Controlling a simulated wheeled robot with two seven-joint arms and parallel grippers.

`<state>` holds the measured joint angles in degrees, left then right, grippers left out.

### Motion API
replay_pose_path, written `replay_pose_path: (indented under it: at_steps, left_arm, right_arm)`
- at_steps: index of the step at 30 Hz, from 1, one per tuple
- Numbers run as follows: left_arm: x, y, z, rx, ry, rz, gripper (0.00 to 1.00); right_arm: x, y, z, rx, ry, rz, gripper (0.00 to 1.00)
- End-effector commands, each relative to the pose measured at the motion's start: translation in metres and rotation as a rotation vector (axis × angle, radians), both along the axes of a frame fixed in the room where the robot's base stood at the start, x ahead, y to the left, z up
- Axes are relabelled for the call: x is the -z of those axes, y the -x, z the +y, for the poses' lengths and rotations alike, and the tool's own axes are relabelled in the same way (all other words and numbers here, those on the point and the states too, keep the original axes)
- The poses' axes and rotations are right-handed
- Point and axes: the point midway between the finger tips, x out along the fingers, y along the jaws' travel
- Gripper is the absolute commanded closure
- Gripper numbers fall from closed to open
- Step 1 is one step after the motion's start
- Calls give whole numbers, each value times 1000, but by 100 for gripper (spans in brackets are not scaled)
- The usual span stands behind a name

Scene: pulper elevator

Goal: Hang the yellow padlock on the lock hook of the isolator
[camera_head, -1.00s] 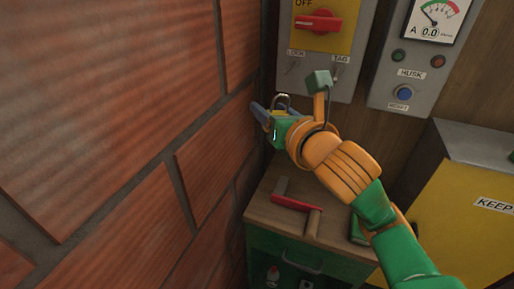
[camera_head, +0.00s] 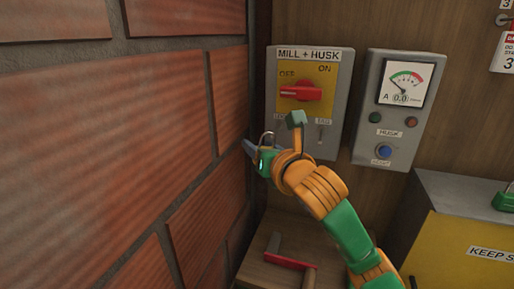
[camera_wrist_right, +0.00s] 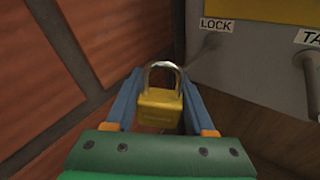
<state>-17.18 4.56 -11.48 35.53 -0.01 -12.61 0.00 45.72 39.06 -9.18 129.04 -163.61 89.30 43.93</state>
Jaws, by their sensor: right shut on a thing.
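The yellow padlock (camera_wrist_right: 158,108) has a silver shackle pointing up, which looks closed. My right gripper (camera_wrist_right: 158,96) is shut on the padlock's body, with a blue finger on each side. In the head view the right gripper (camera_head: 261,150) is just below the isolator's lower left corner, near the brick wall. The grey isolator (camera_head: 342,100) has a yellow plate and a red handle turned towards OFF. My left gripper is not in view.
The brick wall (camera_head: 120,150) stands close on the left. A second hook (camera_wrist_right: 310,82), at the tag label, is right of the lock hook. The husk panel (camera_head: 396,110) hangs to the right. A red-handled tool (camera_head: 290,262) lies on the wooden top below.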

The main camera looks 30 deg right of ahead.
Motion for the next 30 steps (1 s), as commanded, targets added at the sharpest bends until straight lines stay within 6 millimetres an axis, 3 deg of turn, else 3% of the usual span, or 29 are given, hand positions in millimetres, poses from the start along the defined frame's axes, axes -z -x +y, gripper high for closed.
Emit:
replay_pose_path:
  at_steps: [7,15,30]
  left_arm:
    - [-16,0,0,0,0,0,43]
    - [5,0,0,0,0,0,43]
    - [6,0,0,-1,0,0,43]
  right_arm:
    - [0,-13,-16,1,-1,3,100]
    - [13,-22,-26,1,1,-2,100]
    - [12,-22,-27,0,0,0,100]
